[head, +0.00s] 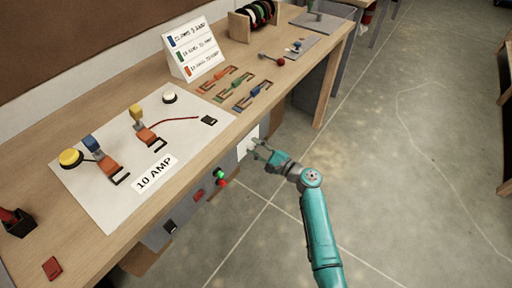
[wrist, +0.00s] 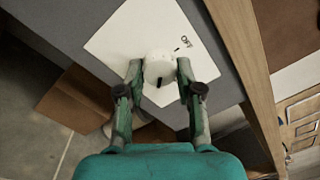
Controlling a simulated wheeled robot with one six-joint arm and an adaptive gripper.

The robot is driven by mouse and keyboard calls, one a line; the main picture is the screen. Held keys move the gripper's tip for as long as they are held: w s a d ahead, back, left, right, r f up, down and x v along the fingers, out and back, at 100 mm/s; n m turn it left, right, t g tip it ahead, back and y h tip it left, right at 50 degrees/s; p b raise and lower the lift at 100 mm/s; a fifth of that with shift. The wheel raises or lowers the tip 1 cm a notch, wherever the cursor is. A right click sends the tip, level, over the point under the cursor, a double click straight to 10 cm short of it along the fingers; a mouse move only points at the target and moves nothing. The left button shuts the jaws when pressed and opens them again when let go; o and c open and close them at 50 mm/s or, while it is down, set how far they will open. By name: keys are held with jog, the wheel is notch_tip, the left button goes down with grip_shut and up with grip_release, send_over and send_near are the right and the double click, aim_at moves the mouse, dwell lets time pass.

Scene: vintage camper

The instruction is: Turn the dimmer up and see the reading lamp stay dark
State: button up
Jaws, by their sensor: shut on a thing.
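The dimmer is a white round knob (wrist: 158,64) on a white plate (wrist: 120,35). Black lettering that looks like "OFF" and a short tick are on the plate, at the knob's upper right. A dark mark shows on the knob's lower edge. My gripper (wrist: 159,72) has one finger on each side of the knob and is shut on it. In the head view my gripper (head: 257,147) reaches the plate (head: 247,141) on the bench front, and the knob is hidden there. No thing is clearly recognisable as the reading lamp.
The wooden bench top carries a white board (head: 105,205) with a "10 AMP" label, a yellow dome (head: 70,157), a white dome (head: 169,97) and fuse-like parts. A sign (head: 193,50) stands behind. Green and red buttons (head: 221,178) are on the bench front. The floor at right is clear.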

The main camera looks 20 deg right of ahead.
jog(key=m, duration=0.4)
jog(key=shift+m, duration=0.4)
jog(key=shift+s+f+m, duration=0.1)
jog(key=shift+m, duration=1.8)
jog(key=o, duration=1.2)
jog(key=shift+c, duration=0.2)
jog(key=v, duration=1.2)
jog(key=shift+r, duration=0.2)
jog(key=shift+a, duration=0.15)
